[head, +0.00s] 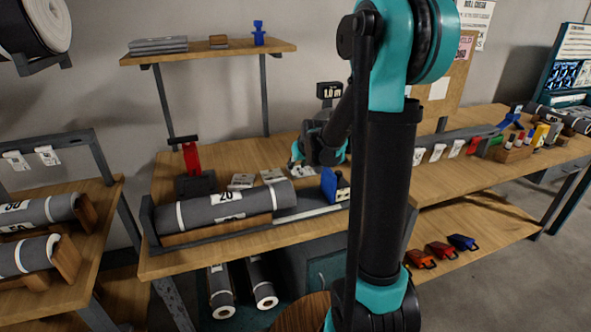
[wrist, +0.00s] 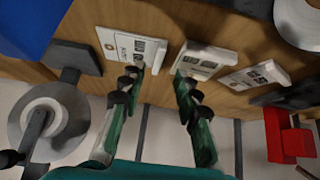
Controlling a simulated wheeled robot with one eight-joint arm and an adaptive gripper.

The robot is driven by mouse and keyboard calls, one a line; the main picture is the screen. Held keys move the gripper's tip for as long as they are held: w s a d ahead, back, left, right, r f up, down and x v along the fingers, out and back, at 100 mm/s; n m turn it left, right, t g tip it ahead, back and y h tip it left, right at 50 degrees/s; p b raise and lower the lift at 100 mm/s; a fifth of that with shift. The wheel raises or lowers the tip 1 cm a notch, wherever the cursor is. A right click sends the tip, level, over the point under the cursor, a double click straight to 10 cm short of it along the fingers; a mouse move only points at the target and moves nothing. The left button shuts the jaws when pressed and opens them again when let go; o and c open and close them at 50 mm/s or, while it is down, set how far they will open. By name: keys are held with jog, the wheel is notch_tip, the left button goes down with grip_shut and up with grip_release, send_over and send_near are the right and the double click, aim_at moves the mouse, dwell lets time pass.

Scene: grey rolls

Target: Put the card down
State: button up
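Three white cards with dark print lie in a row on the wooden bench in the wrist view: a left card (wrist: 112,40) with a small orange mark, a middle card (wrist: 203,58) and a right card (wrist: 252,78). In the head view, two cards show behind the big grey roll, one (head: 241,181) and another (head: 272,175). My gripper (wrist: 158,80) is open, with nothing between its fingers. Its left fingertip is close to the left card's edge and its right fingertip close to the middle card; contact is unclear. In the head view, my gripper (head: 303,160) is low over the bench.
A grey roll (head: 235,204) lies in a cradle in front of the cards. A red stand (head: 190,160) is left of them and a blue block (head: 329,185) is right of the roll. A side rack (head: 98,190) holds more rolls at the left.

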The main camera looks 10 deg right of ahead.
jog(key=a+v, duration=0.1)
jog(key=v, duration=0.4)
jog(key=s+d+f+g, duration=0.1)
jog(key=s+f, duration=0.2)
jog(key=s, duration=0.6)
jog(key=s+d+f+m+g+h, duration=0.1)
jog(key=s+d+f, duration=0.1)
jog(key=s, duration=0.8)
jog(key=s+d+f+m+g, duration=0.1)
jog(key=s+f, duration=0.4)
jog(key=s, duration=0.5)
jog(key=shift+d, duration=0.55)
